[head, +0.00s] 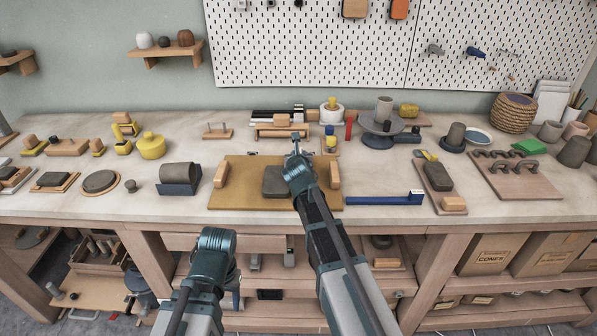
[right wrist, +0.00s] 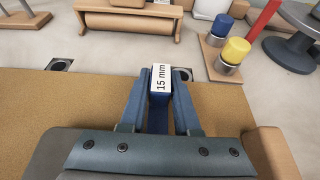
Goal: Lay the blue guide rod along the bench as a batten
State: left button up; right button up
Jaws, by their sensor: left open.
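A blue guide rod (right wrist: 158,118) with a white "15 mm" label on its end sits between the fingers of my right gripper (right wrist: 158,80), which is shut on it. In the head view my right gripper (head: 296,148) is over the back of the tan board (head: 238,199), and most of the held rod is hidden by it. A second blue rod (head: 380,201) with a white-marked end lies along the front of the bench (head: 480,207), right of the board. My left gripper (head: 236,296) is low in front of the bench, mostly hidden by its wrist, open and away from both rods.
A grey slab (head: 275,182) lies on the board between two wooden blocks (head: 221,175). A wooden roller stand (right wrist: 127,30) and blue and yellow jars (right wrist: 231,55) stand behind. A tool tray (head: 438,178) is right. Bare bench shows at front left.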

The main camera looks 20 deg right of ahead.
grip_shut()
jog(key=shift+r+p, duration=0.55)
jog(key=shift+p, duration=0.05)
notch_tip(320, 180, up, 3)
jog(key=p, duration=0.3)
jog(key=s+a, duration=0.3)
jog(key=s, duration=0.1)
jog(key=s+a, duration=0.3)
jog(key=s, duration=0.2)
jog(key=s+a+r, duration=0.1)
jog(key=s+a, duration=0.2)
jog(key=s, duration=0.1)
jog(key=shift+s+p, duration=0.15)
jog(key=shift+p, duration=0.25)
